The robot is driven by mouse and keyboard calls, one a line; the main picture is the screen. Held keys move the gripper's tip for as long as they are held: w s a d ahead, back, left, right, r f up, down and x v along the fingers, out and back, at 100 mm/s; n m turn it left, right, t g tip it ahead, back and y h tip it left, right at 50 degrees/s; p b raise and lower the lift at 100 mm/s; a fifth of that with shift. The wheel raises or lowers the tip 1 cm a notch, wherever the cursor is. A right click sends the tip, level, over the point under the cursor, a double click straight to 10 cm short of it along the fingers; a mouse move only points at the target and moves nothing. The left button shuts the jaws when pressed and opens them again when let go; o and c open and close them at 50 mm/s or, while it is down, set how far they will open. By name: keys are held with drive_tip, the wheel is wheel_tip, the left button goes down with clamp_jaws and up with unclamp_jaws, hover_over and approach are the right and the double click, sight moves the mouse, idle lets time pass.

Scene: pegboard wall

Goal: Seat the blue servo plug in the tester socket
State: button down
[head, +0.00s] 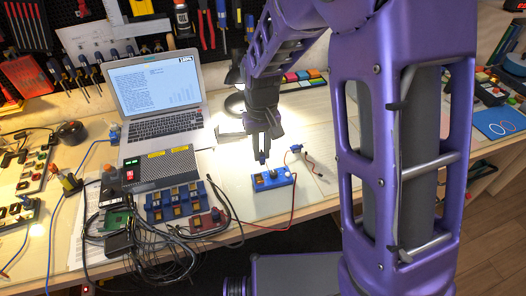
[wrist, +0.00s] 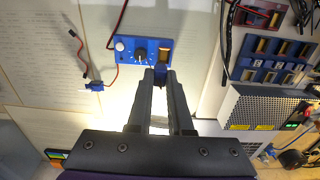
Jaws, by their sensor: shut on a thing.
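The servo tester is a small blue box (head: 272,180) lying on the bench in the head view. It also shows at the top of the wrist view (wrist: 126,56), with a white button, a black knob and a gold-coloured socket (wrist: 165,48) at its right end. My gripper (head: 262,152) points down just behind the tester. Its jaws are shut on the blue servo plug (wrist: 161,75), whose end shows between the fingertips in the wrist view. In that view the plug appears right beside the socket. I cannot tell whether it touches the tester.
A small blue servo (head: 296,149) with a lead lies behind and right of the tester. A blue rack (head: 176,202), black cables and a laptop (head: 160,95) stand to the left. A red wire runs from the tester. Bench between tester and servo is mostly clear.

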drive_tip(key=shift+a+f, duration=0.15)
drive_tip(key=shift+a, duration=0.25)
drive_tip(key=b, duration=0.4)
hover_over(259, 180)
drive_tip(key=shift+w+f, duration=0.1)
drive_tip(key=shift+f, duration=2.55)
drive_tip(key=shift+f+b, duration=0.6)
drive_tip(key=shift+f, duration=0.4)
drive_tip(key=c, duration=0.8)
unclamp_jaws()
drive_tip(key=shift+r, duration=0.1)
drive_tip(key=shift+o, duration=0.2)
drive_tip(key=shift+r, duration=0.1)
drive_tip(key=shift+r+p, duration=2)
drive_tip(key=shift+r, duration=0.4)
